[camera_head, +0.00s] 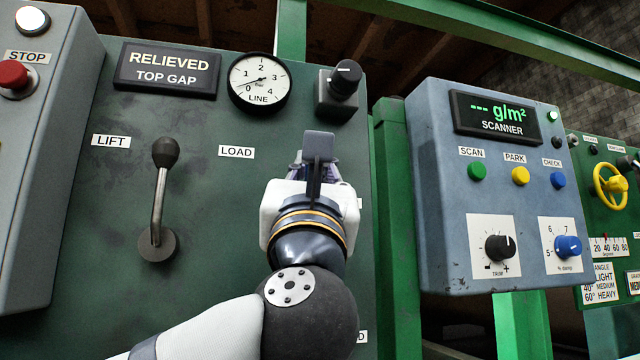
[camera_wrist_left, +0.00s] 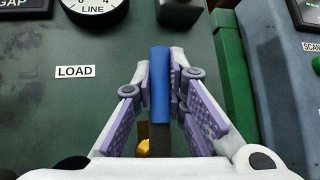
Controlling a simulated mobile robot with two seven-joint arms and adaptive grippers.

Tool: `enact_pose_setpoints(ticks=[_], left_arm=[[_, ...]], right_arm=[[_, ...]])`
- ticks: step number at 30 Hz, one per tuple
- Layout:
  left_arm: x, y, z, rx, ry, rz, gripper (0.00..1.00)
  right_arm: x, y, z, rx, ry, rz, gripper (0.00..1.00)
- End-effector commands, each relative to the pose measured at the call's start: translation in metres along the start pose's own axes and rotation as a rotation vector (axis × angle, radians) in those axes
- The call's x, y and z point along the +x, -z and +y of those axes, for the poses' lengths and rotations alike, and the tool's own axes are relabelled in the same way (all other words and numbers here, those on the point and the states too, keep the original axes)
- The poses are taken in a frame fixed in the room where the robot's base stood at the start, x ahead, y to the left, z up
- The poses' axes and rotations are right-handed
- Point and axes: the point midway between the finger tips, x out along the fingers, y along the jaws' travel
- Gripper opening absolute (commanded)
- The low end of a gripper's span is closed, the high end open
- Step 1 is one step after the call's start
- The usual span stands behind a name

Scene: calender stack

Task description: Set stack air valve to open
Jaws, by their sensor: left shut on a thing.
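My left gripper (camera_head: 320,170) is in front of the dark green panel (camera_head: 215,300), below the LINE gauge. In the left wrist view, the gripper (camera_wrist_left: 160,85) is shut on an upright blue handle (camera_wrist_left: 160,90), with a finger on each side. A dark stem and a bit of brass (camera_wrist_left: 143,147) show below it; I take this to be the air valve. In the head view, my gripper and arm hide the valve, and its labels are mostly covered. My right gripper is not in view.
A lever (camera_head: 158,205) between the LIFT (camera_head: 110,141) and LOAD (camera_head: 236,152) labels stands upright to the left. A black knob (camera_head: 346,78) is above the gripper. The LINE gauge (camera_head: 259,83) reads near 0. The blue-grey scanner box (camera_head: 435,180) stands to the right.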

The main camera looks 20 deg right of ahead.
Motion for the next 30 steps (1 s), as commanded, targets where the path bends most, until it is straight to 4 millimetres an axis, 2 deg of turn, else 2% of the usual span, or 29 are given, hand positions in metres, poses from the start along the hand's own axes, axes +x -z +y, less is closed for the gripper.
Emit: enact_pose_setpoints(ticks=[22,23,25,26,30], left_arm=[[-0.0019,-0.0002,0.0043,-0.06,-0.055,-0.016,0.0],[-0.0019,-0.0002,0.0043,-0.06,-0.055,-0.016,0.15],[-0.0018,-0.0002,0.0045,-0.059,-0.055,-0.015,0.31],[-0.0017,-0.0002,0.0045,-0.059,-0.055,-0.016,0.34],[-0.0015,-0.0004,0.0048,-0.058,-0.055,-0.016,0.34]], right_arm=[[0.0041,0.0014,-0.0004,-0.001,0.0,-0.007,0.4],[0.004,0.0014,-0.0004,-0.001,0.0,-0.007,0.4],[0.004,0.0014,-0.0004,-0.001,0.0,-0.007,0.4],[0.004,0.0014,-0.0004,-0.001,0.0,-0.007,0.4],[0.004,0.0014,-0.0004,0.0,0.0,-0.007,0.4]])
